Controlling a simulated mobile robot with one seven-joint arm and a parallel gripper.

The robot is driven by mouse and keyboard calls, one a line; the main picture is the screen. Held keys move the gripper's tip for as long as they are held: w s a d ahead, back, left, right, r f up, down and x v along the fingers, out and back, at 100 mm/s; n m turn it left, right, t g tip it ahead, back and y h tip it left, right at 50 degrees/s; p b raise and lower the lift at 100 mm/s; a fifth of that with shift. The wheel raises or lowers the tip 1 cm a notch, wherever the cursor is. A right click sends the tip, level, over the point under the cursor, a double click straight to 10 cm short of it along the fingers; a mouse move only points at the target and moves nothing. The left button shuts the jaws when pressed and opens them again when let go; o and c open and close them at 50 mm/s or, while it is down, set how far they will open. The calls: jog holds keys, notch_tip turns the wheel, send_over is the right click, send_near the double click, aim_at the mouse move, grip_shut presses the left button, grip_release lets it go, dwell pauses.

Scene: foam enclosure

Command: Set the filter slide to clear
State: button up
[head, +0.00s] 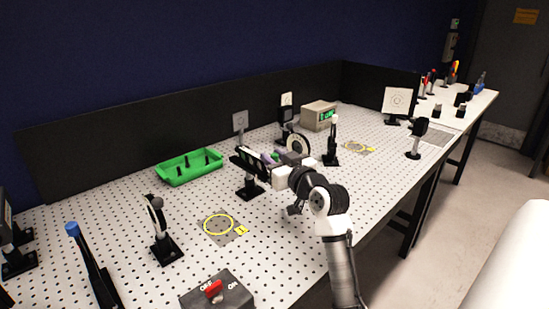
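What looks like the filter slide (248,162) is a dark, flat bar with small pale markings on a black post and base, mid-table. Its markings and slide position are too small to read. My arm reaches in from the lower right, and my gripper (271,164) is at the right end of this slide. I cannot tell whether it touches the slide. The fingers are small and partly hidden, so I cannot see whether they are open or shut.
A switch box (217,292) with a red lever is at the front.

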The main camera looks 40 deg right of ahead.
aim_at(257, 158)
grip_shut()
jog(key=w, duration=0.3)
jog(key=shift+w+a+b, duration=0.15)
jog(key=shift+w+b, duration=0.1)
jog(key=shift+b, duration=0.1)
jog(key=shift+w, duration=0.2)
jog(key=shift+r, duration=0.15)
jog(key=shift+c, duration=0.4)
grip_release()
jog(key=o, duration=0.4)
jog(key=shift+w, duration=0.15)
jog(key=shift+c, duration=0.2)
